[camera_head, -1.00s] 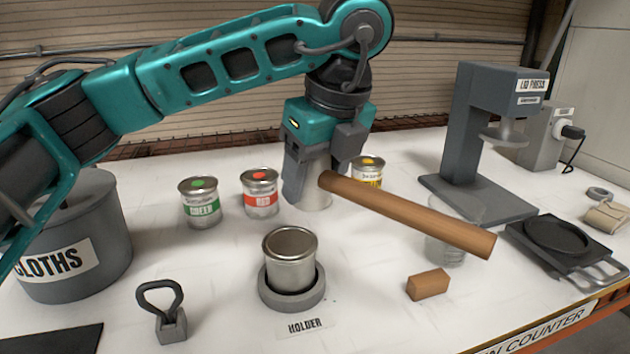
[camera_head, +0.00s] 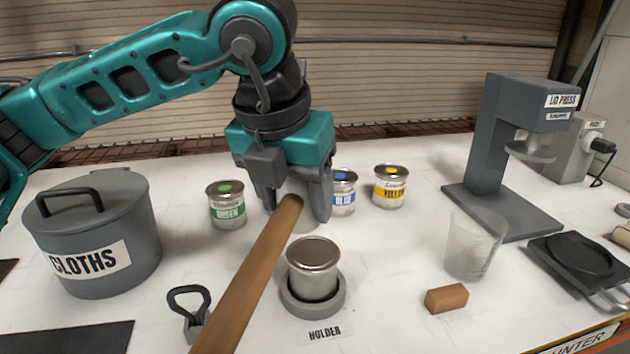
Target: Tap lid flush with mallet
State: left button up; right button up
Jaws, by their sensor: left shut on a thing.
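My left gripper (camera_head: 293,205) is shut on the mallet at its head end. The mallet's wooden handle (camera_head: 250,275) slants down toward the front left. Its pale head is mostly hidden by the fingers and handle. A metal can (camera_head: 313,280) stands upright in the round grey holder (camera_head: 335,301), just in front of and right of the gripper. Its lid (camera_head: 313,252) lies on top; I cannot tell whether it is flush. The handle passes left of the can, apart from it in the picture. My right gripper is not in view.
Green (camera_head: 227,208), blue (camera_head: 344,195) and yellow (camera_head: 390,188) paint cans stand behind. A cloths bin (camera_head: 135,215) is at left, and a black-handled tool (camera_head: 190,305) lies near the handle. A clear beaker (camera_head: 470,250), wooden block (camera_head: 446,298) and lid press (camera_head: 490,150) are at right.

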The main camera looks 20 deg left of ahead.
pick_arm(q)
jog(key=shift+s+m, duration=0.35)
jog(key=shift+m, duration=0.15)
